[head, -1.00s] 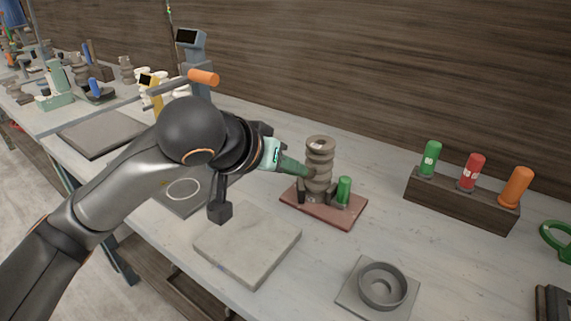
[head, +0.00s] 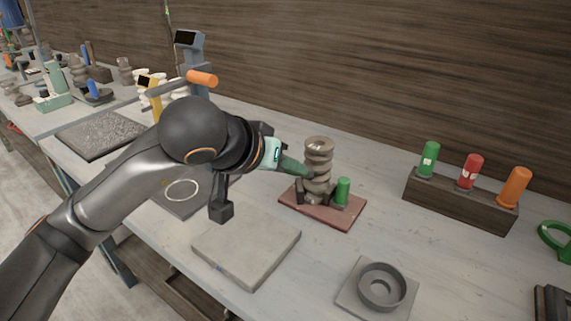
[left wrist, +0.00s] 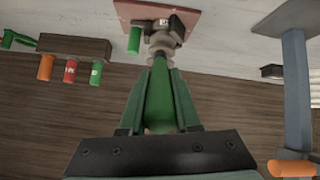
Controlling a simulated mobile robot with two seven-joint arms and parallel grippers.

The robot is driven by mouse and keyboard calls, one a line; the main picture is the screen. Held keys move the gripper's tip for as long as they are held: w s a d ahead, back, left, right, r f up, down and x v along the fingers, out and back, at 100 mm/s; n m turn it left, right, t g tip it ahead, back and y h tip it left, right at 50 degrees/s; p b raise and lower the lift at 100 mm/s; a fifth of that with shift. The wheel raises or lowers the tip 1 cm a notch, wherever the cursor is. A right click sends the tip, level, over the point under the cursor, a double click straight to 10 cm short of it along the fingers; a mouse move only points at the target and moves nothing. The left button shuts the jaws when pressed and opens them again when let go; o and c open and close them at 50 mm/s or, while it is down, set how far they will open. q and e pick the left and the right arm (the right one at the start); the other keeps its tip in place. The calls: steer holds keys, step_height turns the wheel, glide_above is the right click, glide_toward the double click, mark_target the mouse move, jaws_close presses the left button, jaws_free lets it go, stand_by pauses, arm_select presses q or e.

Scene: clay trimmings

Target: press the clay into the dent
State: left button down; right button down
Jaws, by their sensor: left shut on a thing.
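A ridged brown clay column (head: 318,160) stands upright on a reddish-brown board (head: 337,219), held low down by dark blocks. It also shows in the left wrist view (left wrist: 160,42), beyond the fingertips. A green upright knob (head: 342,190) stands beside it. My left gripper (head: 304,172) comes in from the left with its green fingers at the column's side, about mid-height. The fingers are shut, with a tapered green shape (left wrist: 160,100) between them. The fingertips hide any dent, and I cannot tell for sure whether they touch the column. My right gripper does not show.
A grey slab (head: 246,246) lies in front of the board, and a round grey dish (head: 382,287) to the right. A wooden block (head: 459,202) with green, red and orange handles stands at the back right. The table between is clear.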

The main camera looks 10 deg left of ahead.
arm_select(q)
steer(key=shift+r, duration=0.1)
steer(key=s+f+v, duration=0.1)
steer(key=v, duration=0.5)
steer(key=shift+a, duration=0.25)
stand_by(0.4)
steer(key=shift+s, duration=0.15)
stand_by(0.3)
